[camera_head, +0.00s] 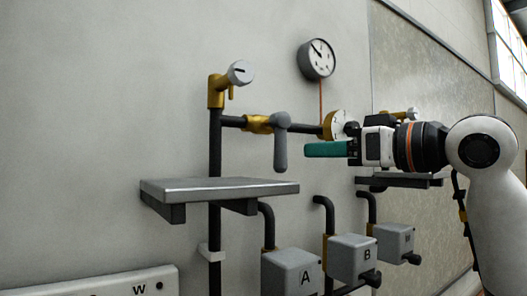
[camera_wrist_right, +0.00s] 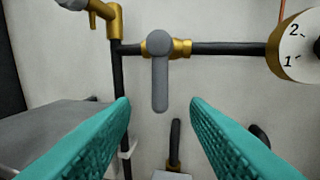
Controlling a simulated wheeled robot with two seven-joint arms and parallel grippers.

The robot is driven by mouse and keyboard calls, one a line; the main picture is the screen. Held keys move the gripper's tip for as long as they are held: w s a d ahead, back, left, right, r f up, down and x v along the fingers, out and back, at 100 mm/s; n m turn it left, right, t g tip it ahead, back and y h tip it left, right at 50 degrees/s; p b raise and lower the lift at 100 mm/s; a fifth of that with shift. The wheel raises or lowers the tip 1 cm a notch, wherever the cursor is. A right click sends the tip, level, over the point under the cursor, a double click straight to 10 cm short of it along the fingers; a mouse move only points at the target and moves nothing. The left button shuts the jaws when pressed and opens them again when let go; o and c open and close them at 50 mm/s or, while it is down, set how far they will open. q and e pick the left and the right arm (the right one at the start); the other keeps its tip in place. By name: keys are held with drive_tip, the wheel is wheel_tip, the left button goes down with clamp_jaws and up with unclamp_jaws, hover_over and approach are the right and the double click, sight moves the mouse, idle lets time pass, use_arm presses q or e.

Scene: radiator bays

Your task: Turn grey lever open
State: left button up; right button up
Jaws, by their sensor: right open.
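The grey lever (camera_head: 281,143) hangs straight down from a brass valve (camera_head: 258,124) on a dark horizontal pipe in the head view. In the right wrist view the lever (camera_wrist_right: 160,80) also points down, crosswise to the pipe, below its brass valve (camera_wrist_right: 181,48). My right gripper (camera_head: 308,149) has teal fingers and is to the right of the lever in the head view. In the right wrist view the open fingers (camera_wrist_right: 160,102) stand either side of the lever's lower end, with nothing between them touching. My left gripper is not in view.
A grey shelf (camera_head: 220,188) juts from the wall below and left of the lever. A numbered brass dial (camera_head: 334,124) sits on the pipe at right, under a round gauge (camera_head: 316,59). Boxes marked A (camera_head: 291,273) and B (camera_head: 353,259) are lower down.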

sight(286, 150)
drive_tip(key=p+x, duration=0.2)
drive_tip(key=x, duration=0.1)
drive_tip(key=p+x, duration=0.1)
drive_tip(key=p, duration=0.1)
drive_tip(key=shift+w+a+r, duration=0.2)
drive_tip(key=shift+a+r, duration=0.05)
drive_tip(key=shift+r, duration=0.15)
drive_tip(key=p+x, duration=0.1)
drive_tip(key=x, duration=0.1)
drive_tip(key=p+x, duration=0.1)
drive_tip(key=x, duration=0.2)
drive_tip(key=shift+f, duration=0.25)
drive_tip(key=shift+w+a, duration=0.2)
drive_tip(key=shift+w, duration=0.05)
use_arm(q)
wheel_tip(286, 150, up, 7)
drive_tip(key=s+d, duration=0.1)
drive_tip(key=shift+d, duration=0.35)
use_arm(e)
drive_tip(key=shift+f, duration=0.1)
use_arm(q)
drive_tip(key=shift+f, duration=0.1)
use_arm(e)
drive_tip(key=c, duration=0.8)
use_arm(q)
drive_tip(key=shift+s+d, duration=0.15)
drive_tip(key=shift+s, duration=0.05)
use_arm(e)
clamp_jaws()
